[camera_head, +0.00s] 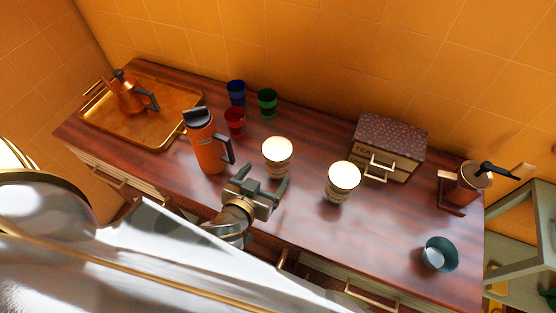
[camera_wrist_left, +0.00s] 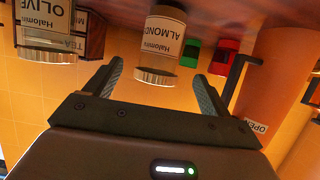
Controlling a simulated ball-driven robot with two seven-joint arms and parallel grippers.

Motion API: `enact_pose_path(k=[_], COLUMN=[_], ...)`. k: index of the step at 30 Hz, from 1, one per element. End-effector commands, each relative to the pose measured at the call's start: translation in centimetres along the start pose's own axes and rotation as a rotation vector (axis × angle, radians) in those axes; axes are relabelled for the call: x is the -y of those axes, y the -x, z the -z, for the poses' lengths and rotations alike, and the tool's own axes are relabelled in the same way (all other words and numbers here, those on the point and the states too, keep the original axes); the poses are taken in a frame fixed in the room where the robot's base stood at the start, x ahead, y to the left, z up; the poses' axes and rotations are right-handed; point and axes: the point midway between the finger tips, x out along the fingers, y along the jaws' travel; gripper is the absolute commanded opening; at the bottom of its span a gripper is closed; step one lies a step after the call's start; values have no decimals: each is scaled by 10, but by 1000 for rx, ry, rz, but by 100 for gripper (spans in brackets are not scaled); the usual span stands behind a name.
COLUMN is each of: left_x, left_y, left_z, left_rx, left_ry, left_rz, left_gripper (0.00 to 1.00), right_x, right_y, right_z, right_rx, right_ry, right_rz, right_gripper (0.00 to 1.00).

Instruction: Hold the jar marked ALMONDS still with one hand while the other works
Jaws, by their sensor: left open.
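The jar marked ALMONDS (camera_wrist_left: 164,38) shows upside down in the left wrist view, with its pale lid lined up between my left fingertips. In the head view this jar (camera_head: 277,165) stands upright on the wooden counter with a bright, pale lid. My left gripper (camera_head: 261,179) is open and empty, just on the near side of the jar. Its spread fingers also show in the left wrist view (camera_wrist_left: 158,72); they seem short of the jar, with no visible contact. My right gripper is not in view.
A jar marked OLIVE (camera_wrist_left: 47,30), its label cut off, stands right of the almonds in the head view (camera_head: 341,188). An orange flask (camera_head: 208,152) stands close on the left. Red (camera_head: 235,124), green (camera_head: 267,104) and blue (camera_head: 236,94) cups stand behind. A tea box (camera_head: 391,143) stands back right.

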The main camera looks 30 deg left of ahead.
Motion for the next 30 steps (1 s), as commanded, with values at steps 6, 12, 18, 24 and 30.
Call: enact_pose_path(k=[6,12,18,24,30], left_x=[0,1,2,2,2], left_y=[-38,-56,-88,-95,-94], left_z=[0,1,1,1,1], left_rx=[0,-1,1,3,2], left_ry=[-2,-2,-3,0,0], left_rz=[0,1,-1,0,0], left_gripper=[83,83,83,83,57], right_x=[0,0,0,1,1], right_y=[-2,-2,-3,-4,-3], right_z=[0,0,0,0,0], right_rx=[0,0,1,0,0], right_ry=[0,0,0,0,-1], right_rz=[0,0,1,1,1], right_gripper=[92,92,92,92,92])
